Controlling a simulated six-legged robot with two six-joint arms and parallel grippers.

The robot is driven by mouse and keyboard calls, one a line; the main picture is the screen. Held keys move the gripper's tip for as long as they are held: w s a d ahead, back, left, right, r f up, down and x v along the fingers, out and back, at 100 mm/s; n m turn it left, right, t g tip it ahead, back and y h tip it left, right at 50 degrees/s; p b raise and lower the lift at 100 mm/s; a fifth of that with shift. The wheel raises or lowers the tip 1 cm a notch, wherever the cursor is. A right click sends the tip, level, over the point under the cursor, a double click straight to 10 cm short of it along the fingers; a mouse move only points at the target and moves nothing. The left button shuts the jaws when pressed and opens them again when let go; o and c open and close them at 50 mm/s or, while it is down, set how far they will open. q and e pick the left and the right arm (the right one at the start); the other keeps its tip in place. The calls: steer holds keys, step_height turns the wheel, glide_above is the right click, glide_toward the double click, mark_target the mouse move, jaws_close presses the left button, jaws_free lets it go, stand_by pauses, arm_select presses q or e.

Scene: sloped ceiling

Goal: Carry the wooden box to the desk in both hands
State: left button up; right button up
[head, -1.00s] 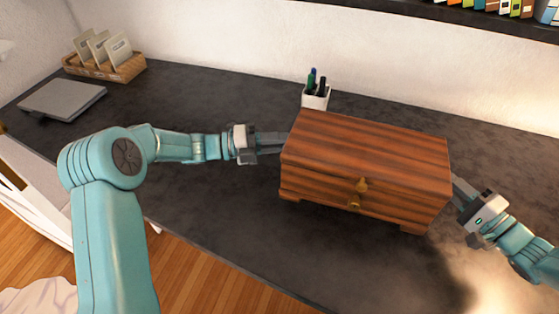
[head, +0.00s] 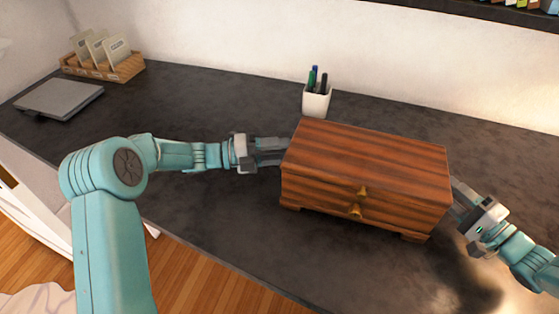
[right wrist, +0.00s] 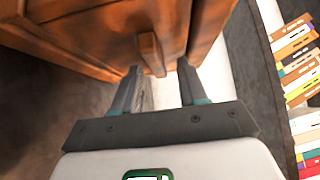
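The wooden box (head: 365,165), reddish-brown with brass knobs and short feet, appears to rest upright on the dark desk (head: 215,215). My left gripper (head: 284,150) is at the box's left end, its two fingers apparently parted; the handle there is hidden. My right gripper (head: 455,194) is at the right end. In the right wrist view, the right gripper (right wrist: 157,75) has its fingers apart on either side of a wooden side handle (right wrist: 151,53), with a visible gap. The box's end (right wrist: 95,28) fills the upper left of that view.
A white pen cup (head: 317,100) stands just behind the box. A card tray (head: 103,66) and a grey laptop-like slab (head: 58,99) lie at the far left. A bookshelf (head: 460,12) hangs above. The desk is clear left of the box and in front.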

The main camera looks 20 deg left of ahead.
steer(key=shift+w, duration=0.1)
arm_select(q)
steer(key=shift+a, duration=0.25)
arm_select(e)
steer(key=shift+f, duration=0.1)
arm_select(q)
steer(key=v, duration=1.1)
steer(key=shift+s+a, duration=0.1)
steer(key=shift+s, duration=0.05)
steer(key=shift+a, duration=0.1)
arm_select(e)
steer(key=shift+s+d, duration=0.25)
steer(key=v, duration=1.1)
steer(key=shift+s+d, duration=0.1)
steer(key=shift+s, duration=0.1)
arm_select(q)
steer(key=shift+s+f, duration=0.1)
steer(key=shift+s, duration=0.1)
arm_select(e)
steer(key=shift+s, duration=0.1)
